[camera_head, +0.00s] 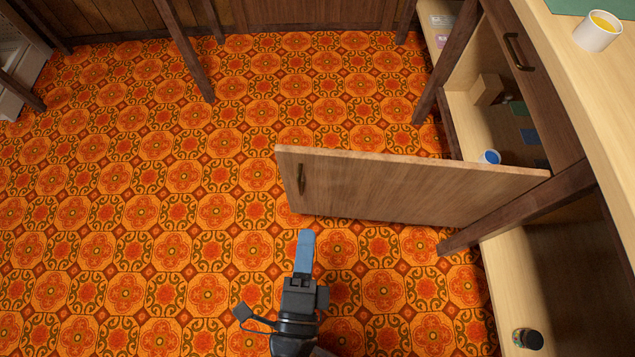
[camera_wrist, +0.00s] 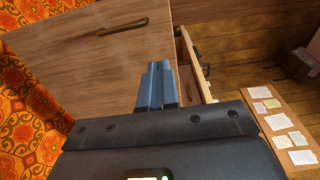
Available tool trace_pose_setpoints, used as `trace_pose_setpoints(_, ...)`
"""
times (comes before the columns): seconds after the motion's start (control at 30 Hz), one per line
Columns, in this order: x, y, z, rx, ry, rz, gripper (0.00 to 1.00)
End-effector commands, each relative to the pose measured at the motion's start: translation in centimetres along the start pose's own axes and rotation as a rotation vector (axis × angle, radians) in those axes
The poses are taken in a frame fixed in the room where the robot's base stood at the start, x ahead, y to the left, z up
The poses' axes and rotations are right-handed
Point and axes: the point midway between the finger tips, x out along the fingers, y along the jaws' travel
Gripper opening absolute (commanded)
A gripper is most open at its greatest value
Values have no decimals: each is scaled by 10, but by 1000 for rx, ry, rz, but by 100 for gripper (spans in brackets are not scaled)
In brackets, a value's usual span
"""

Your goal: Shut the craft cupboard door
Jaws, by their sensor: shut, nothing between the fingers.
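The craft cupboard door (camera_head: 410,190) stands wide open, jutting out to the left from the cupboard (camera_head: 560,90) over the tiled floor. A dark handle (camera_head: 301,179) is on its face near the free edge. In the wrist view the door (camera_wrist: 80,70) fills the upper left, with its handle (camera_wrist: 123,26) near the top. My gripper (camera_head: 305,240) is shut and empty, just on the near side of the door, below the handle end in the head view. Its fingers also show in the wrist view (camera_wrist: 157,80), in front of the door. I cannot tell whether they touch it.
Inside the open cupboard are a blue cup (camera_head: 490,157) and a wooden block (camera_head: 487,90). A white mug (camera_head: 597,31) stands on the worktop (camera_head: 570,60). A dark jar (camera_head: 528,338) sits on the lower right shelf. The patterned floor (camera_head: 130,200) to the left is clear.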

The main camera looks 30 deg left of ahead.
Motion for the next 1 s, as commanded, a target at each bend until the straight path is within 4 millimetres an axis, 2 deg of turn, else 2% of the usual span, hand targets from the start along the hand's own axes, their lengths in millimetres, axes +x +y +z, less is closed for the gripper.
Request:
trace_pose_setpoints(0.6,109,1,0,-1,-1,-3,0)
trace_pose_setpoints(0.8,128,1,0,-3,-1,-1,0)
trace_pose_setpoints(1.0,133,0,-1,-3,0,0,0)
